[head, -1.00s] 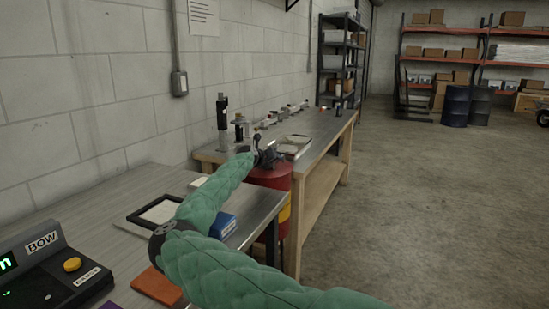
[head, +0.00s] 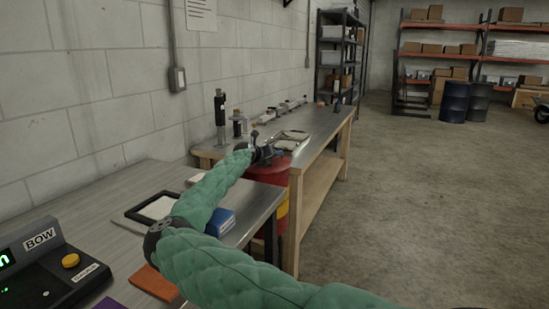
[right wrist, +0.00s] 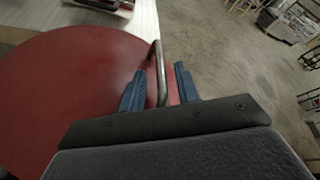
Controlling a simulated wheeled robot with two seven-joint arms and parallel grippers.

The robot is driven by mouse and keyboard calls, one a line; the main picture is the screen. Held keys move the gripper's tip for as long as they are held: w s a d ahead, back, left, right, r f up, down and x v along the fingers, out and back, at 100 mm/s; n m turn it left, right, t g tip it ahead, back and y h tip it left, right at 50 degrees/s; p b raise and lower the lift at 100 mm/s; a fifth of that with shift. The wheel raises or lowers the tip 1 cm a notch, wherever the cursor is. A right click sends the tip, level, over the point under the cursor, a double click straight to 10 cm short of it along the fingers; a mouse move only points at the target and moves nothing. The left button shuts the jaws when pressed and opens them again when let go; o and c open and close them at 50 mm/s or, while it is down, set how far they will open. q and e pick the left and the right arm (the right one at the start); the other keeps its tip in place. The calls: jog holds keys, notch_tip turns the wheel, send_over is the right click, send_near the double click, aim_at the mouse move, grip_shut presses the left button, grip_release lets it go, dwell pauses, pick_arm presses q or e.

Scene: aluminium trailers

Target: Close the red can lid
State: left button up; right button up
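The red can (head: 268,173), with a yellow patch on its side, stands between the two workbenches in the head view. My right gripper (head: 268,153) is over its top and partly hides it. In the right wrist view, the round red lid (right wrist: 75,95) fills the left side. A thin metal bar (right wrist: 159,70) stands at its right edge. The blue fingers of my right gripper (right wrist: 160,83) are apart, one on each side of the bar, with gaps visible. Whether the lid lies fully flat on the can is not clear. My left gripper is out of view.
The near grey bench (head: 105,195) holds a black-framed tray, a blue box (head: 220,222) and a BOW device (head: 48,265). A wooden-legged bench (head: 325,150) with tools stands just beyond the can. The concrete floor at right is clear.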

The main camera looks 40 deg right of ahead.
aim_at(264, 170)
jog(key=v, duration=0.6)
jog(key=shift+a+b, duration=0.25)
jog(key=shift+b, duration=0.1)
jog(key=shift+s+a+r, duration=0.1)
jog(key=shift+a, duration=0.1)
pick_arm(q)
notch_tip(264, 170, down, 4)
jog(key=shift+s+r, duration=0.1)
